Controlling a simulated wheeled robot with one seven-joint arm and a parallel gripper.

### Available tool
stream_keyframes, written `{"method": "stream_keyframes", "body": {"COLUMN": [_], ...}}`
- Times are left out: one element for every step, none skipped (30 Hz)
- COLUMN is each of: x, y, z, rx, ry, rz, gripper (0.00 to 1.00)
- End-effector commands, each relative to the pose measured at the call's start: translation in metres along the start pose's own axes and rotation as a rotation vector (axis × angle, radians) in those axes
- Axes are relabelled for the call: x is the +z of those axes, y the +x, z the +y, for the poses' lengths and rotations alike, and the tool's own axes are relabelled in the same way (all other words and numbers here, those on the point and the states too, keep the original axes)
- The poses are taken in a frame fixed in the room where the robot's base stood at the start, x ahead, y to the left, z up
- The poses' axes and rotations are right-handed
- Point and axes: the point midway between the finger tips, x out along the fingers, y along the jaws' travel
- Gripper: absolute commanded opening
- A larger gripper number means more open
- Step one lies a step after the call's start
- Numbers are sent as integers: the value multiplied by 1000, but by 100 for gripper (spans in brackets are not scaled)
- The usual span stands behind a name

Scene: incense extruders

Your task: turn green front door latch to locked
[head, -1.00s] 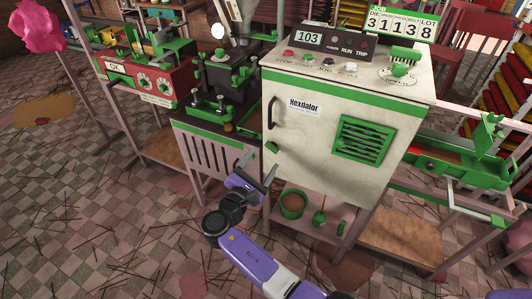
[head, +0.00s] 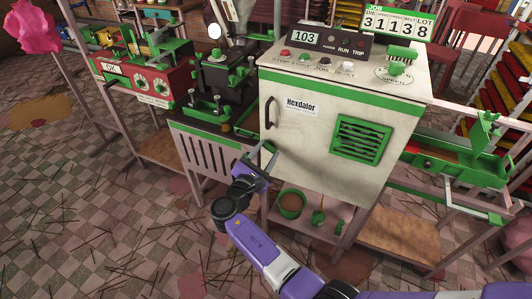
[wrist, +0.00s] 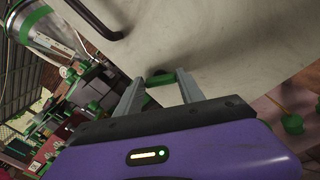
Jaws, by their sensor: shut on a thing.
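The green front door latch (wrist: 160,79) is on the lower left part of the pale cabinet door (head: 310,150), below the dark door handle (head: 268,113). My gripper (head: 263,154) is at the latch and mostly hides it in the head view. In the wrist view the two grey fingers of my gripper (wrist: 159,88) stand on either side of the latch, shut on it. The latch spans the space between the fingertips. I cannot tell from these views whether it stands at locked.
A green pot (head: 291,204) stands on the shelf below the cabinet. A green vent (head: 361,140) is on the door's right. A red control box (head: 150,78) stands at the left. The tiled floor (head: 100,215) at lower left is open, with scattered sticks.

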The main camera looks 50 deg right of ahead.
Motion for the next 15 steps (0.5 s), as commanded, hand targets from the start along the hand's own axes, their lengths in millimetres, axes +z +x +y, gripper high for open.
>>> {"method": "stream_keyframes", "body": {"x": [0, 0, 0, 0, 0, -1, -1, -1, -1, -2, -2, -2, -2, -2, -3], "y": [0, 0, 0, 0, 0, 0, 0, 0, 0, 0, 0, 0, 1, 1, 0], "z": [0, 0, -1, -1, -1, -1, -1, -2, -2, -2, -2, -3, -3, -3, -4], "rx": [-1, -1, -1, -1, -1, -1, -1, -1, -1, -1, -1, -2, -2, -2, -2], "ry": [0, 1, 3, 5, 9, 15, 22, 29, 42, 54, 68, 89, 107, 127, 155], "rz": [0, 0, 0, 0, 0, -1, -1, -1, -1, -1, -2, -2, -3, -2, -2], "gripper": [5, 5, 5, 5, 5, 5, 5, 5, 5, 5, 5, 5, 5, 5, 5]}}
